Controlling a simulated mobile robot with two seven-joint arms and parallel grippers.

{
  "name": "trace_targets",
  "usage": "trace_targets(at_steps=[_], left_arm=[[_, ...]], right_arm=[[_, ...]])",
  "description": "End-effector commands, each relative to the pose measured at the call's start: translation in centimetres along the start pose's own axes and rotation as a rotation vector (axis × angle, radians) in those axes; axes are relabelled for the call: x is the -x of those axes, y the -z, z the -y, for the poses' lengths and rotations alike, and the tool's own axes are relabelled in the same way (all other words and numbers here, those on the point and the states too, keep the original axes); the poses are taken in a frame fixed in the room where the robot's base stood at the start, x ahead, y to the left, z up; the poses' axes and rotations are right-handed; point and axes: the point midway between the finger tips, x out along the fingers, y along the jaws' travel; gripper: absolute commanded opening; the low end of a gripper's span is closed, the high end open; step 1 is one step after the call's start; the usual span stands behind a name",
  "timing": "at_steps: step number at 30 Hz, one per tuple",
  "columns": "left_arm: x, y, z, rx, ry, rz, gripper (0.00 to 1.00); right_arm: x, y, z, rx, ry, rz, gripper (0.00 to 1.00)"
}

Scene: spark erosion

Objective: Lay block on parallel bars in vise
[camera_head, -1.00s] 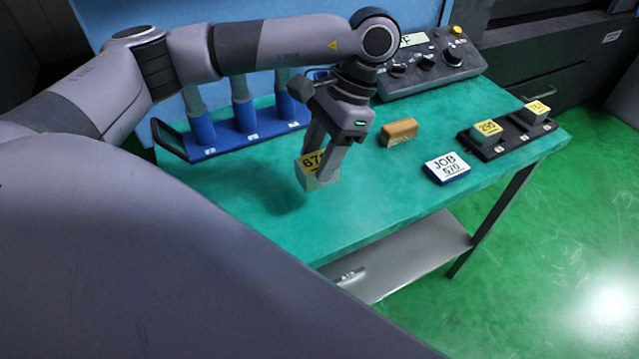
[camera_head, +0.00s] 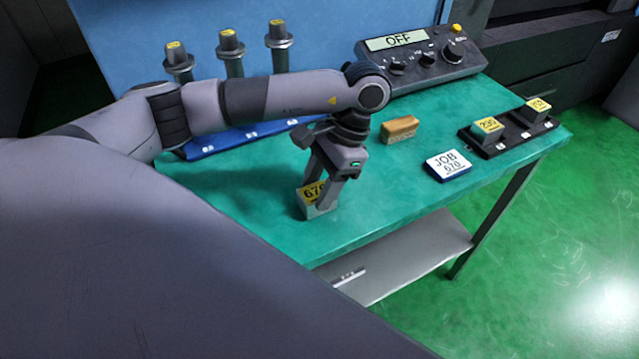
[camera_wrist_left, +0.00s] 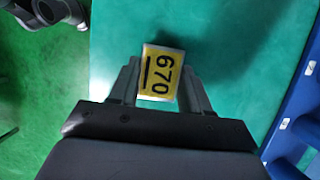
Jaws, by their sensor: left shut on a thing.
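A grey metal block with a yellow label reading 670 (camera_head: 318,208) is between the fingers of my left gripper (camera_head: 323,196) in the head view, low over the front part of the green table. Whether it touches the table top is hard to tell. In the left wrist view the block (camera_wrist_left: 161,74) sits between the two fingertips of my left gripper (camera_wrist_left: 160,88), label facing the camera. The gripper is shut on it. My right gripper is not in view.
The green table (camera_head: 260,235) has free room around the block. A JOB 670 card (camera_head: 448,166), a brown brush-like block (camera_head: 399,129), a black tray (camera_head: 507,141) with two labelled blocks, an OFF control box (camera_head: 420,62) and a blue rack (camera_head: 215,142) with labelled holders stand beyond.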

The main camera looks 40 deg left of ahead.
Motion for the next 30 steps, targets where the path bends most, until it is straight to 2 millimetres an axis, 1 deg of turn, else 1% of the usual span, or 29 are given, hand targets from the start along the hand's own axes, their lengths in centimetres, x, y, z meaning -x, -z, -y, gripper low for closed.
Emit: trace_targets(at_steps=[5, 6, 8, 17, 21, 22, 25, 30], left_arm=[[-0.3, 0.2, 0.0, 0.000, 0.001, -0.001, 0.00], [-0.3, 0.1, 0.0, 0.000, 0.000, 0.000, 0.54], [-0.2, 0.1, 0.0, 0.000, 0.000, 0.000, 0.73], [-0.2, 0.1, 0.0, 0.000, 0.000, 0.001, 0.73], [0.3, -0.1, 0.0, 0.000, 0.000, 0.000, 0.73], [0.5, 0.0, 0.0, 0.001, 0.001, -0.002, 0.73], [1.7, 0.0, 0.1, 0.001, 0.003, -0.003, 0.73], [4.3, 0.0, 0.1, 0.002, 0.004, -0.003, 0.73]], right_arm=[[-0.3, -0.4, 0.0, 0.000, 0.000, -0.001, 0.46], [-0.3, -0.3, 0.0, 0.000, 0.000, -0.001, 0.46], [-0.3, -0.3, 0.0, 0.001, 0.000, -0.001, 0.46], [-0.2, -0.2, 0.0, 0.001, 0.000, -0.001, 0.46], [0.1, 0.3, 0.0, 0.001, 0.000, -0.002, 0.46], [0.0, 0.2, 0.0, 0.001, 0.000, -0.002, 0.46], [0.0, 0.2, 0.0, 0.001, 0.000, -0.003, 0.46], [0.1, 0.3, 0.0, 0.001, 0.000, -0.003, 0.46]])
